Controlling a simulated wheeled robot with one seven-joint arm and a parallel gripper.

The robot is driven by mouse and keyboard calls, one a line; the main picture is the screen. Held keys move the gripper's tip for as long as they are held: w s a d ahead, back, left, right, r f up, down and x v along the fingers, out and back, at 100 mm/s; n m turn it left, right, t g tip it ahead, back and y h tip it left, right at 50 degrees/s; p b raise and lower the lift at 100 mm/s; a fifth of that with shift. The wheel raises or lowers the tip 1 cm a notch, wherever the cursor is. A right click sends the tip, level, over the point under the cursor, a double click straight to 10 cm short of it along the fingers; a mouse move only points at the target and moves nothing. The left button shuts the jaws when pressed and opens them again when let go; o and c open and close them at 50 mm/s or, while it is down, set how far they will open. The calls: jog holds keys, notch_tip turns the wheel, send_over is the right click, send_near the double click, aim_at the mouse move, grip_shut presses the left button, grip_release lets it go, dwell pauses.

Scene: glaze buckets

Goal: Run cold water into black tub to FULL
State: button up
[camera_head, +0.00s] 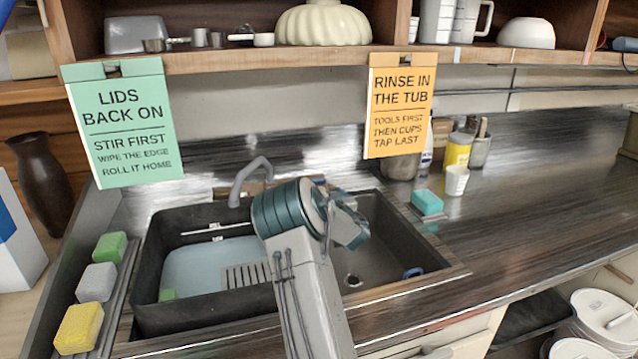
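The black tub (150,262) sits in the left part of the sink area. A pale blue, water-like surface (205,265) shows inside it, below two short white marks on its back wall; their lettering is too small to read. A grey tap (240,185) arches up behind the tub, its spout towards the tub's back edge. No stream of water can be made out. My gripper (350,228) is above the divide between tub and right basin, in front of the tap. Its fingers are turned away and partly hidden by my wrist. My arm covers the tub's right side.
The empty right basin (385,245) has a drain. Green, grey and yellow sponges (97,282) line the left ledge; a teal sponge (427,202) is right of the basin. Two hanging signs (400,105) and a loaded shelf (250,62) are above. The right counter (540,190) is mostly clear.

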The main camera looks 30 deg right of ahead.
jog(key=p+x, duration=0.1)
jog(key=x, duration=0.7)
jog(key=shift+c, duration=0.3)
jog(key=c, duration=0.9)
